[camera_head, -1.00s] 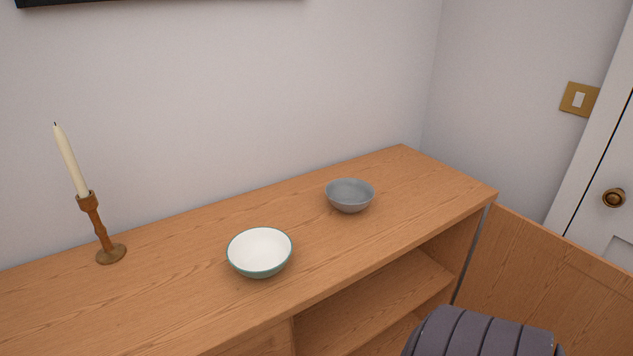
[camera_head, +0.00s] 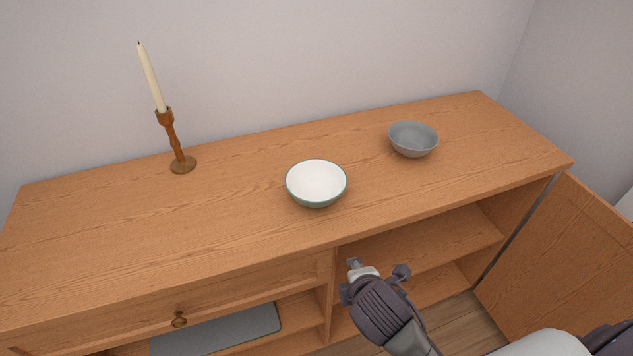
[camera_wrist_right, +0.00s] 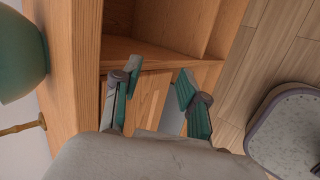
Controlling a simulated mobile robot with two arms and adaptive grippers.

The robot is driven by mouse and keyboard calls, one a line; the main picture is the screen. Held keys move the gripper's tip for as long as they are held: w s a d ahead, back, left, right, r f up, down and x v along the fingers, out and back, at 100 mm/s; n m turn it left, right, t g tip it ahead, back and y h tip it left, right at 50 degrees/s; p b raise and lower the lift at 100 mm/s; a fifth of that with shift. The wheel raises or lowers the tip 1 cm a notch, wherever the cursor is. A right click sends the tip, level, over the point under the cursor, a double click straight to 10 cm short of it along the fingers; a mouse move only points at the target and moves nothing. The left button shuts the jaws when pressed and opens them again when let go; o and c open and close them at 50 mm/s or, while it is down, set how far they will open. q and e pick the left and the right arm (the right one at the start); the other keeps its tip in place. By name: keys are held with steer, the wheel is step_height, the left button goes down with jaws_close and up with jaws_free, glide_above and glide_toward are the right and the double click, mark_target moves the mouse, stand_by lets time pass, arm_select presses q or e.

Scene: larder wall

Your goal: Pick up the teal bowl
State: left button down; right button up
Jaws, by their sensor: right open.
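The teal bowl (camera_head: 318,203) stands upright on the wooden cabinet top, near its front edge, with a white inside and a teal outer wall. It also shows in the right wrist view (camera_wrist_right: 22,62), cut off by the left edge. My right gripper (camera_head: 378,268) is in front of the cabinet, below and slightly right of the bowl in the picture. In the right wrist view its two fingers (camera_wrist_right: 157,78) are apart with nothing between them. It does not touch the bowl. My left gripper is not in view.
A grey bowl (camera_head: 413,141) stands behind and right of the teal bowl. A candle in a wooden holder (camera_head: 170,135) stands at the back left. The cabinet has open shelves (camera_head: 430,240), a drawer knob (camera_head: 179,319) and an open door (camera_head: 560,265) at the right.

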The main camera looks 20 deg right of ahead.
mark_target(344, 185)
steer(key=w+r+n+t+h, duration=0.1)
steer(key=w+r+n+t, duration=0.15)
steer(key=r+n, duration=0.4)
steer(key=w+r+n+t, duration=0.25)
steer(key=r+n, duration=0.25)
steer(key=r, duration=0.3)
steer(key=x, duration=0.7)
steer(key=shift+w+a+r, duration=0.1)
steer(key=shift+w+a, duration=0.05)
steer(key=shift+w, duration=0.3)
steer(key=x, duration=0.5)
steer(key=shift+w+d+p, duration=0.15)
steer(key=shift+d+p, duration=0.2)
steer(key=shift+p, duration=0.05)
steer(key=shift+r, duration=0.1)
jaws_close()
